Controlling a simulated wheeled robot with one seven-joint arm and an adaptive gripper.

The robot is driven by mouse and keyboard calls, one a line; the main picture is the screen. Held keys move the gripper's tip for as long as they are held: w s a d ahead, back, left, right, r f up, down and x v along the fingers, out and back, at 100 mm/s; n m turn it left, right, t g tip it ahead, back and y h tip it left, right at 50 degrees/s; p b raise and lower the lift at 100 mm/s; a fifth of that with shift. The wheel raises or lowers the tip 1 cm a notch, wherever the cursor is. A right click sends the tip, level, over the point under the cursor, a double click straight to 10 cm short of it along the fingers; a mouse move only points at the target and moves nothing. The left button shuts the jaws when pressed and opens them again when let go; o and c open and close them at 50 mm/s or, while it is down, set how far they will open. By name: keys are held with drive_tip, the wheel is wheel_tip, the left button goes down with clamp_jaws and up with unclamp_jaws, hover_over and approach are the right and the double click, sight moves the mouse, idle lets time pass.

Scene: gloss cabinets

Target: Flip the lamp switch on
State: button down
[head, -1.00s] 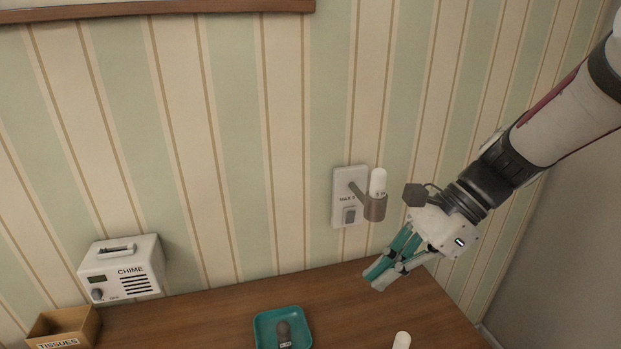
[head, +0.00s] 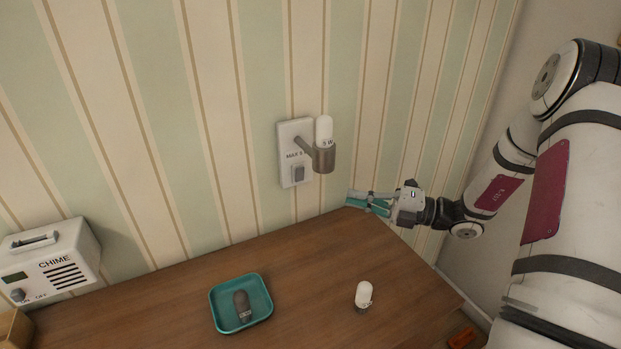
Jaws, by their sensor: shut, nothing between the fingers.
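The wall lamp has a white backplate (head: 291,132), a grey-brown socket arm and cup (head: 323,158), and a white unlit bulb (head: 324,130) standing in the cup. The lamp switch (head: 298,174) is a small grey rocker low on the backplate, below a partly hidden "MAX" label. I cannot tell which way the rocker is tilted. My gripper (head: 350,200) has teal fingers, is shut and empty, and points left. It is to the right of the switch and slightly lower, apart from it, just above the table's back edge.
On the wooden table (head: 310,260) are a teal tray (head: 215,300) holding a dark bulb (head: 241,304), a loose white bulb (head: 364,295) and a white chime box (head: 55,262). An orange-red item (head: 461,338) lies at lower right. The table before the lamp is clear.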

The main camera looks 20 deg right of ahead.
sight(300, 175)
drive_tip(key=shift+w+d+f+m+t, duration=0.3)
drive_tip(key=shift+d+f+m+t, duration=0.05)
drive_tip(key=shift+d+m+t, duration=0.25)
drive_tip(key=shift+a, duration=0.1)
drive_tip(key=w+d+x, duration=0.1)
drive_tip(key=w+x, duration=0.1)
drive_tip(key=x, duration=1)
drive_tip(key=shift+w, duration=0.4)
drive_tip(key=shift+a, duration=0.1)
